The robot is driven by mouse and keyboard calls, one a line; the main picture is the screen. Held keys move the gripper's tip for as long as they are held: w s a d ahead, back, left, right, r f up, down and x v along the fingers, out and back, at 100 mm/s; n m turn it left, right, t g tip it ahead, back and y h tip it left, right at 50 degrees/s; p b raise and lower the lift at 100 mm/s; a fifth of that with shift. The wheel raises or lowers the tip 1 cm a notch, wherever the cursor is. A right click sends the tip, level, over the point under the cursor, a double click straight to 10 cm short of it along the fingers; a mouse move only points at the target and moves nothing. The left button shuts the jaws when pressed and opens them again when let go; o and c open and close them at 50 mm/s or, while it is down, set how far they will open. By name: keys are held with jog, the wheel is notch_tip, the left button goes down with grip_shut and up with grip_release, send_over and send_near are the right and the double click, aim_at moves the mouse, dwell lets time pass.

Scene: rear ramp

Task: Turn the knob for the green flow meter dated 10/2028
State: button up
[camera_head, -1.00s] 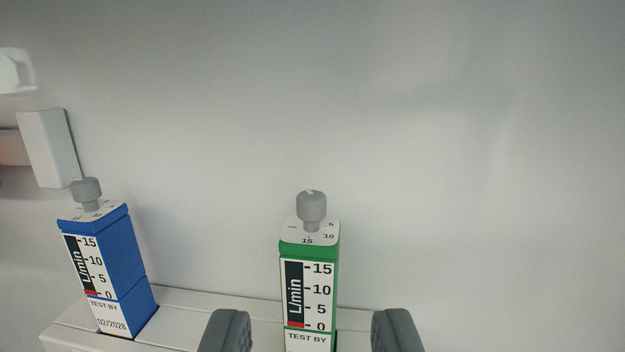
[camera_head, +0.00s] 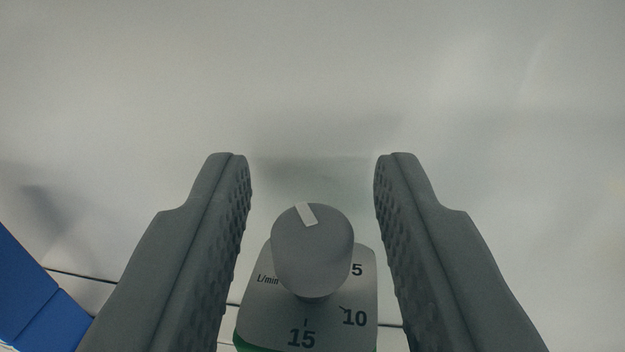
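The green flow meter (camera_head: 255,347) is at the bottom centre, seen from above. Its top plate shows L/min, 5, 10 and 15; its front and date label are out of view. Its grey knob (camera_head: 312,255) stands on the plate, with a white mark on top pointing up and slightly left. My gripper (camera_head: 312,165) is open, with one ridged grey finger on each side of the knob. There is a gap on both sides and neither finger touches the knob.
Part of the blue flow meter (camera_head: 35,290) shows at the lower left, outside my left finger. A plain pale wall (camera_head: 310,70) fills the background. The space right of my fingers looks clear.

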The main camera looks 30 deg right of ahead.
grip_shut()
jog(key=n+t+y, duration=0.1)
jog(key=n+y, duration=0.1)
jog(key=y, duration=0.1)
jog(key=shift+d, duration=0.1)
jog(key=shift+r+n+t+y, duration=0.2)
jog(key=shift+n+t+y, duration=0.2)
jog(key=shift+n+y, duration=0.55)
jog(key=shift+f+y, duration=0.2)
jog(key=shift+y, duration=0.45)
grip_release()
